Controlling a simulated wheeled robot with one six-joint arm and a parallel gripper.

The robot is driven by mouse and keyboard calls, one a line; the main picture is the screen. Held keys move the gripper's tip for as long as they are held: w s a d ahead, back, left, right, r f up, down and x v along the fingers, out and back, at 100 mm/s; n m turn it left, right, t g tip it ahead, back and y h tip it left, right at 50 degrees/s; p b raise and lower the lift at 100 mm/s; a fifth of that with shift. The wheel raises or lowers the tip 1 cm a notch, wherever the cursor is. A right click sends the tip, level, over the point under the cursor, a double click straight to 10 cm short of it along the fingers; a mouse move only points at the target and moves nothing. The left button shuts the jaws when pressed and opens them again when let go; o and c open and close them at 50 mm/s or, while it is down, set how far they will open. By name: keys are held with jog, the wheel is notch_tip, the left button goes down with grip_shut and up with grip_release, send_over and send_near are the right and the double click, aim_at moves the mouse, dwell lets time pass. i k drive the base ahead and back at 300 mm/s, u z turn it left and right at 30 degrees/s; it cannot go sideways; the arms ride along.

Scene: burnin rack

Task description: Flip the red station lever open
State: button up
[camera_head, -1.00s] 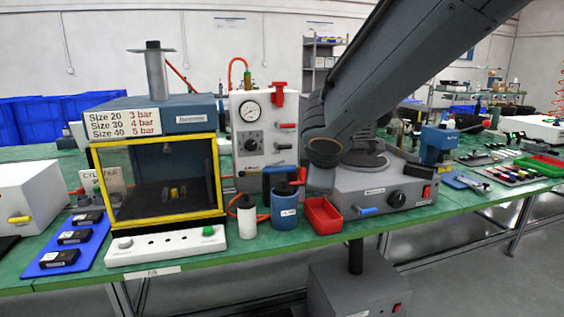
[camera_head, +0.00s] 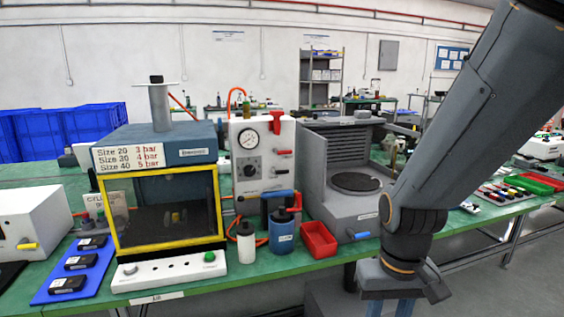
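A white station panel (camera_head: 245,175) with a round gauge stands behind the front row of the bench. I cannot tell which red part is the station lever. My gripper (camera_head: 391,309) is low at the bottom edge, in front of the bench and well right of the panel. It points down, and two blue fingers show apart with nothing seen between them. Their tips are cut off by the frame.
A yellow-framed glass chamber (camera_head: 160,248) stands left of the panel. Blue and white bottles (camera_head: 281,232) and a red bin (camera_head: 318,240) stand in front of it. A grey machine with a round plate (camera_head: 357,182) stands right. Small colored parts lie far right.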

aim_at(276, 152)
jog(key=k, duration=0.5)
jog(key=u, duration=1.75)
jog(key=i, duration=1.05)
jog(key=z, duration=1.95)
